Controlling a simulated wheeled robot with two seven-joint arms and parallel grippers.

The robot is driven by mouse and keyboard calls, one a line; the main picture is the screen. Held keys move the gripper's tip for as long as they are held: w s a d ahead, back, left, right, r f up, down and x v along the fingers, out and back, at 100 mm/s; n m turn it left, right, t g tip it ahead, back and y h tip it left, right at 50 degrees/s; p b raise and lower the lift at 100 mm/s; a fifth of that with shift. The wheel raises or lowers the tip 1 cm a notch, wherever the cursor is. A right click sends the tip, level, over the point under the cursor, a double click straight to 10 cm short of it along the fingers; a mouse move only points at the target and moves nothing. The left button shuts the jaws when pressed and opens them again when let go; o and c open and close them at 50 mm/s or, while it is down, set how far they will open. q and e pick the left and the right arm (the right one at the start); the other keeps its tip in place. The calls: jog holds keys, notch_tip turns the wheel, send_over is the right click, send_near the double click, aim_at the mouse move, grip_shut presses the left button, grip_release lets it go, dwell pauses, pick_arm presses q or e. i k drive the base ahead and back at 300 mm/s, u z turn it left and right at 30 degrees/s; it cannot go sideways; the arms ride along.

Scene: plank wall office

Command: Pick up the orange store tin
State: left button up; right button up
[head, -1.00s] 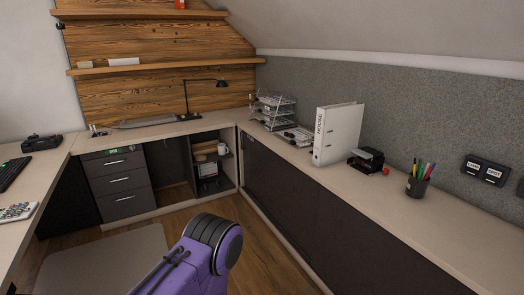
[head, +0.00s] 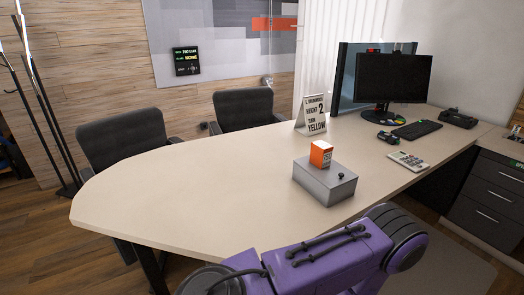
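A purple arm of mine crosses the bottom of the view in front of the desk. Neither gripper's fingertips show. Nothing touches the orange item except the box under it.
The pale desk (head: 180,195) is clear on its left half. A folded sign (head: 312,115) stands behind the box. Two dark chairs (head: 125,130) stand behind the desk.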

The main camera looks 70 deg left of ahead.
aim_at(320, 156)
jog(key=u, duration=0.15)
jog(key=i, duration=2.1)
jog(key=u, duration=2.45)
